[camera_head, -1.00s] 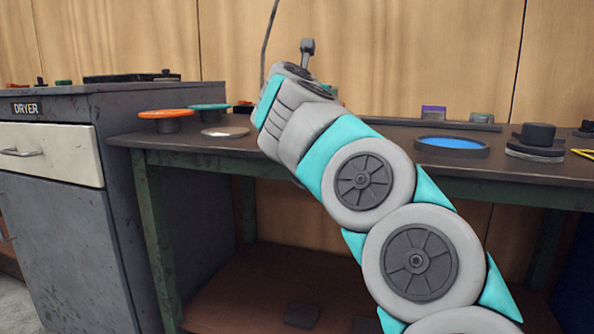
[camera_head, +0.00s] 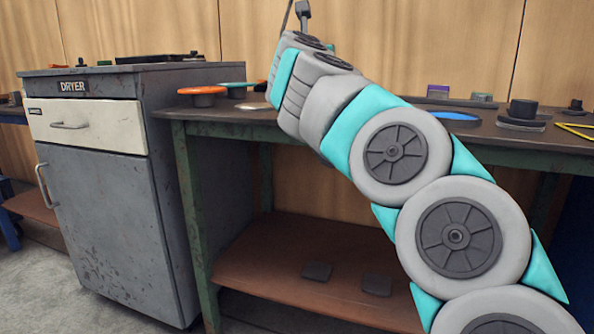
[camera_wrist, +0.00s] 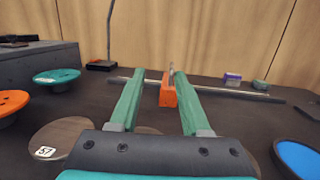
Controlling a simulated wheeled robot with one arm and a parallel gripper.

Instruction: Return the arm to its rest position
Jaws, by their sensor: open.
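My arm, grey with teal bands, reaches from the lower right of the head view up over the edge of the workbench (camera_head: 480,135). My gripper (camera_wrist: 160,76) shows in the wrist view as two green fingers, open and apart. An orange block (camera_wrist: 168,92) with a metal piece on top appears between the fingers in the picture, farther back, with gaps at both sides. A long grey rod (camera_wrist: 235,93) lies across the bench behind it. In the head view my arm hides the fingers and the block.
A grey cabinet marked DRYER (camera_head: 100,180) stands left of the bench. An orange disc (camera_head: 202,91) and a teal disc (camera_wrist: 57,76) stand on the bench's left. A blue-topped dish (camera_wrist: 298,158) and a dark stacked piece (camera_head: 522,112) are right. The lower shelf (camera_head: 285,275) holds flat dark pieces.

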